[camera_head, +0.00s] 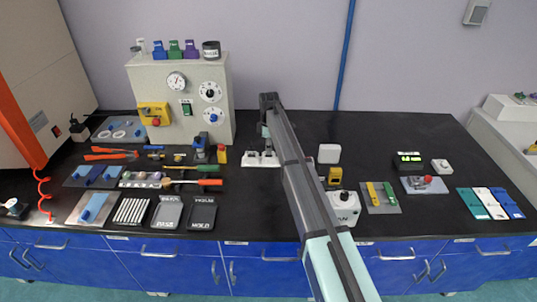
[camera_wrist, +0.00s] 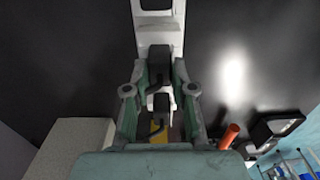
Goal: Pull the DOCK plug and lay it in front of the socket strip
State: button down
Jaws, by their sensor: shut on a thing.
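A white socket strip (camera_wrist: 154,28) runs away from my gripper at the top middle of the wrist view, with a dark fitting at its far end. My gripper (camera_wrist: 160,70) is shut on a black plug (camera_wrist: 159,58) over the strip. A second black plug (camera_wrist: 160,104) with a cord shows nearer the wrist, between the fingers. I cannot read a DOCK label or tell whether the held plug is seated in the strip. In the head view my arm partly covers the white strip (camera_head: 254,160) on the bench, and the fingertips are hidden there.
The cream instrument cabinet (camera_head: 168,82) stands left of my arm; its pale edge shows in the wrist view (camera_wrist: 75,146). Hand tools, including a red-handled one (camera_head: 209,182), lie left of the arm. The black bench (camera_head: 250,205) is bare before the strip.

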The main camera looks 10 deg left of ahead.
jog(key=shift+r+p, duration=1.05)
jog(key=shift+r, duration=1.3)
jog(key=shift+f, duration=0.1)
